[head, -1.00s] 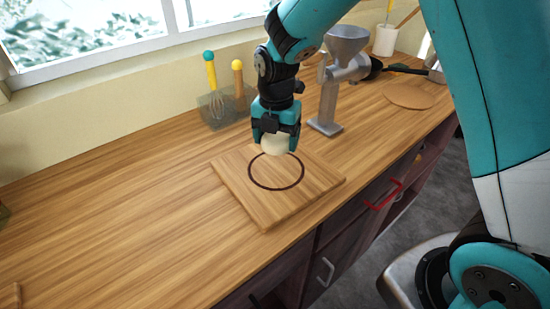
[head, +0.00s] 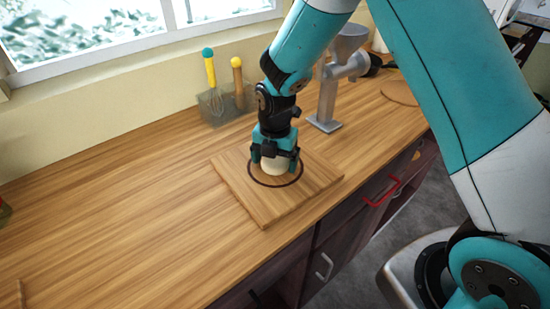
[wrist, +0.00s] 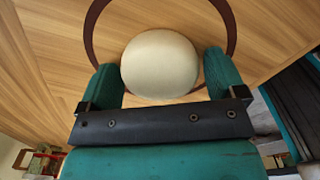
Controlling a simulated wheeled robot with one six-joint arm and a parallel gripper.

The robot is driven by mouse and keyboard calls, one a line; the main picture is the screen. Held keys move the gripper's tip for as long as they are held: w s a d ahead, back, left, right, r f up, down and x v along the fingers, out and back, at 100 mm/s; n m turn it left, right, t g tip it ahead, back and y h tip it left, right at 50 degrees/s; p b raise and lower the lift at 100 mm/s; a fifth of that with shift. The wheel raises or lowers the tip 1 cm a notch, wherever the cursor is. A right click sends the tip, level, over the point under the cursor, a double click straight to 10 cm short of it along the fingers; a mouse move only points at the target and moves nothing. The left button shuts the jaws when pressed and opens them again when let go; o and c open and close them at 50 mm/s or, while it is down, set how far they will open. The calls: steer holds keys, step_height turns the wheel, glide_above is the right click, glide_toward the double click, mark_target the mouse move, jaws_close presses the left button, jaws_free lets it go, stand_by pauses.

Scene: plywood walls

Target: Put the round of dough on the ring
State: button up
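The round of dough (head: 274,166) is a pale, smooth ball. In the head view it appears inside the dark ring (head: 276,187) marked on the wooden board (head: 235,192). My gripper (head: 275,160) points down from above, with one teal finger on each side of the dough. In the wrist view the dough (wrist: 160,64) fills the space between the fingers (wrist: 163,75), close against both, and looks held. It lies toward the gripper side of the ring (wrist: 90,30). I cannot tell whether its underside touches the board.
A metal grinder (head: 328,95) stands behind and right of the board. A red drawer handle (head: 382,192) juts out at the front edge.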

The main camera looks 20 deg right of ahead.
mark_target(275, 164)
steer(key=shift+o, duration=0.6)
steer(key=shift+r, duration=0.3)
step_height(275, 164, up, 11)
steer(key=b, duration=0.2)
steer(key=s+a+r+m+y, duration=0.2)
steer(key=s+r+m, duration=0.2)
steer(key=s+m, duration=0.6)
steer(key=s+a+r+m+y, duration=0.2)
steer(key=s+r+m, duration=0.3)
steer(key=s+m, duration=0.5)
steer(key=s, duration=0.4)
steer(key=shift+s+a+m, duration=0.25)
steer(key=shift+s+m, duration=0.05)
steer(key=shift+s, duration=0.05)
